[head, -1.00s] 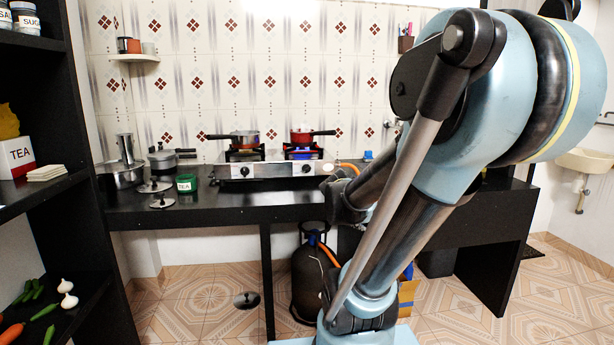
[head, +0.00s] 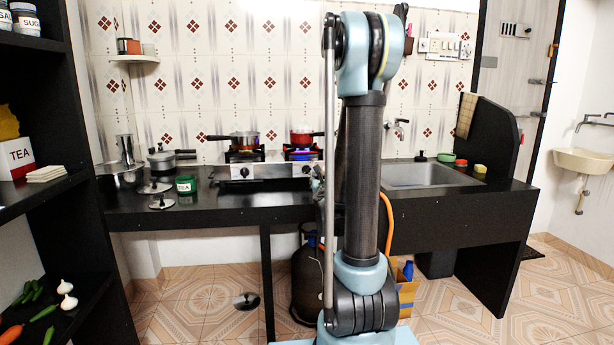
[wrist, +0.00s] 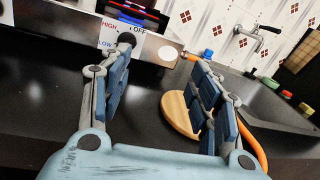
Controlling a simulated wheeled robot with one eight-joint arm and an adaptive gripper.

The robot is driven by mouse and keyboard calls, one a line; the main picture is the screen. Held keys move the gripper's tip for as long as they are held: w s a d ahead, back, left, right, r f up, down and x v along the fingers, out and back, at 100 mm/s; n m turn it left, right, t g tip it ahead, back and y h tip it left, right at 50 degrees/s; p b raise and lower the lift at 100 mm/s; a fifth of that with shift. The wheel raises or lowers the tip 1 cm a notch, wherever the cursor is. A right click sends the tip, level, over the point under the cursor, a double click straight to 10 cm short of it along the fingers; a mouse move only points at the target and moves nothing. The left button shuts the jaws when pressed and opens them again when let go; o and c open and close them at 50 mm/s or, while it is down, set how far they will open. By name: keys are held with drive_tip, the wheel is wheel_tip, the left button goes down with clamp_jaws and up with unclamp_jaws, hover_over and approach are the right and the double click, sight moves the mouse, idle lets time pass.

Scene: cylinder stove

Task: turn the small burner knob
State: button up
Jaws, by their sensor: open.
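The steel stove (head: 270,171) stands on the black counter, with two dark knobs on its front. The left knob (head: 244,171) and right knob (head: 306,170) show in the head view; I cannot tell by size which burner is the small one. In the wrist view a dark round knob (wrist: 127,39) sits on the panel among the HIGH, OFF and LOW labels, just beyond the left fingertip. My gripper (wrist: 163,62) is open and empty, its fingers pointing toward the stove front. Contact with the knob cannot be told. In the head view my arm mostly hides the gripper.
A pan (head: 244,139) and a red pot (head: 301,136) sit on the burners, with blue flame visible. A round wooden board (wrist: 178,114) and orange hose (wrist: 250,145) lie near the right finger. The sink (head: 430,175) is to the right.

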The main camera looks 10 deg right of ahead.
sight(306, 172)
drive_tip(key=a+f+n+y, duration=0.1)
drive_tip(key=n, duration=0.1)
drive_tip(key=w+a+f+n, duration=0.1)
drive_tip(key=n, duration=0.1)
drive_tip(key=a+f+n+y, duration=0.1)
drive_tip(key=n, duration=0.1)
drive_tip(key=shift+w+a+f+y, duration=0.25)
drive_tip(key=shift+w+a+y, duration=0.05)
drive_tip(key=shift+w, duration=0.15)
drive_tip(key=w, duration=1.7)
drive_tip(key=shift+w+a, duration=0.1)
